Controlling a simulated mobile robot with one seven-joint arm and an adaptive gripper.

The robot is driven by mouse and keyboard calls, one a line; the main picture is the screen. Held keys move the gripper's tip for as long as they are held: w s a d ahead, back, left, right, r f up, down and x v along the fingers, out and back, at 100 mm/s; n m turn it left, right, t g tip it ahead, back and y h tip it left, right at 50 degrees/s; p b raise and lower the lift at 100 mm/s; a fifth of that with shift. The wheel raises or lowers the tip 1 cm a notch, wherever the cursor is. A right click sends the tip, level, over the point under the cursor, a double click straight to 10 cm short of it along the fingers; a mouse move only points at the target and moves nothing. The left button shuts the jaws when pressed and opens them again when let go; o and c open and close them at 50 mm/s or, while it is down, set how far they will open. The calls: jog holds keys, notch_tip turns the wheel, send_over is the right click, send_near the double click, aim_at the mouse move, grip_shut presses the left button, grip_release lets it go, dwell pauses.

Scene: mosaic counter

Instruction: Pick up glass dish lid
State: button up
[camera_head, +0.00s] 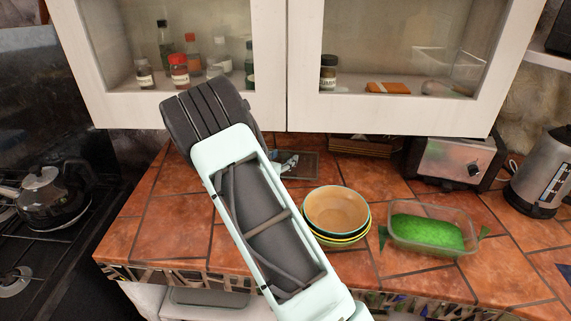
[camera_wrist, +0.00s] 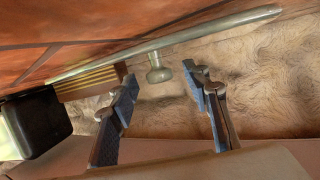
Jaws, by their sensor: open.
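The glass dish lid (camera_wrist: 225,28) shows nearly edge-on in the wrist view as a long, thin grey-green slab with a round knob (camera_wrist: 158,73). The countertop is at the top of that view, so the picture is turned over. My gripper (camera_wrist: 160,78) is open, with one finger on each side of the knob. I see no clear contact between the fingers and the knob. In the head view the lid (camera_head: 307,168) appears as a grey translucent rectangle on the tiles, partly hidden by my arm. My fingers show small above it.
Stacked bowls (camera_head: 337,211) and a glass dish with green contents (camera_head: 427,232) stand right of my arm. A toaster (camera_head: 455,160), a kettle (camera_head: 540,170) and a striped wooden item (camera_head: 365,146) are behind. Cabinets (camera_head: 400,115) overhang the counter.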

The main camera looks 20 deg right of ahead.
grip_shut()
jog(key=shift+r, duration=0.1)
jog(key=shift+r, duration=0.15)
